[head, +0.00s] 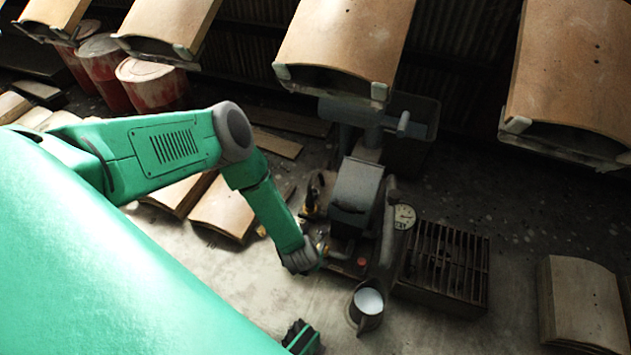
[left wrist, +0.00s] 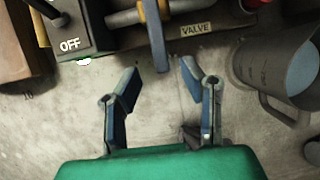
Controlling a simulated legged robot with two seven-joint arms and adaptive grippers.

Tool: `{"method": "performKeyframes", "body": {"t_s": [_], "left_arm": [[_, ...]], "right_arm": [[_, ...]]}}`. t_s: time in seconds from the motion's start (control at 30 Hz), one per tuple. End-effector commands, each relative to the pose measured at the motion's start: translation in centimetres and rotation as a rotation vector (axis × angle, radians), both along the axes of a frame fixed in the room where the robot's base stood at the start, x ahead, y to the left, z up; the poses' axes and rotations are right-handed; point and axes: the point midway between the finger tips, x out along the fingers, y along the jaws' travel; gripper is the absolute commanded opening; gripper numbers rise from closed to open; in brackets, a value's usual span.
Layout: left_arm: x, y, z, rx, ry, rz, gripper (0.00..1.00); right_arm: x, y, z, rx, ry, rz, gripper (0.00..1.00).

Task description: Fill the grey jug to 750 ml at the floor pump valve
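The grey jug (head: 356,316) stands upright on the floor by the pump (head: 354,190), with a pale surface visible inside. In the left wrist view the jug (left wrist: 245,70) is at the right, its handle towards the gripper. A blue lever (left wrist: 157,42) with a yellow collar hangs from a pipe beside the VALVE label (left wrist: 197,30). My left gripper (left wrist: 159,72) is open and empty, its fingertips on either side of the lever's lower end in the picture; contact cannot be told. In the head view the left gripper (head: 312,262) is low beside the pump. The jug's level marks are unreadable.
A round gauge (head: 404,216) and a red button (head: 362,262) are on the pump. A floor grate (head: 447,262) lies right of it. Red drums (head: 150,84) stand behind.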

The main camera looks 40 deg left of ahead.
Motion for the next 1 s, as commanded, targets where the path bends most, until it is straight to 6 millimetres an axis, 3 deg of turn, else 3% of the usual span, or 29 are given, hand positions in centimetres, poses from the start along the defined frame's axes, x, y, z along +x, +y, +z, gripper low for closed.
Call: {"method": "performKeyframes", "body": {"t_s": [0.03,0.2,0.63,0.67,0.73,0.77,1.0], "left_arm": [[0.4,0.1,-1.3,0.002,-0.002,-0.001,0.36],[1.3,0.2,-3.2,0.001,-0.001,-0.001,0.36],[1.6,0.4,-3.9,0.0,-0.001,-0.002,0.36],[1.6,0.4,-3.9,0.0,-0.001,-0.002,0.29],[1.6,0.4,-3.9,0.0,-0.001,-0.002,0.05],[1.6,0.4,-3.9,0.0,-0.001,-0.002,0.0],[1.3,0.0,-3.9,0.0,0.0,0.003,0.0]], "right_arm": [[0.0,0.0,-1.0,0.0,0.0,0.0,0.4],[0.0,0.0,-2.1,0.0,0.0,0.0,0.4],[0.0,0.0,-2.4,0.0,0.0,0.0,0.4],[0.0,0.0,-2.4,0.0,0.0,0.0,0.4],[0.0,0.0,-2.4,0.0,0.0,0.0,0.4],[0.0,0.0,-2.4,0.0,0.0,0.0,0.4],[0.0,0.0,-2.3,0.0,0.0,0.0,0.4]]}}
